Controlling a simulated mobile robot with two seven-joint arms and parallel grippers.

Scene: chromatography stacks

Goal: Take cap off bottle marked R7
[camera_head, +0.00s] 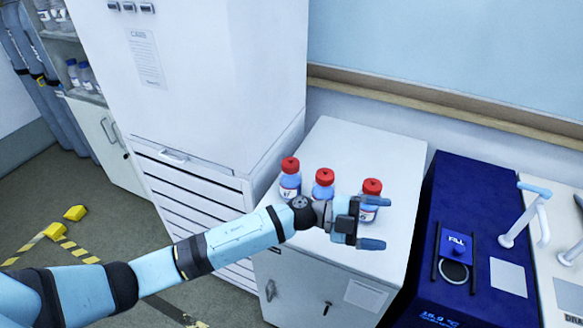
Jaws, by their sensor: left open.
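Three bottles with red caps and blue contents stand upright on a white cabinet top: a left bottle (290,182), a middle bottle (322,190) and a right bottle (368,212). Each has a red cap on: left (290,165), middle (324,177), right (372,186). Their labels are too small to read surely, so I cannot tell which is R7. My left gripper (374,222) is open and empty, with its fingers pointing right. Its upper finger crosses in front of the right bottle, below the cap, and hides part of it. I cannot tell whether they touch.
The white cabinet top (375,150) is clear behind the bottles. A tall white cabinet (200,80) rises at its left. A dark blue unit marked FILL (457,245) stands to the right, with a light-blue-handled tap (525,215) beyond. Yellow blocks (75,213) lie on the floor.

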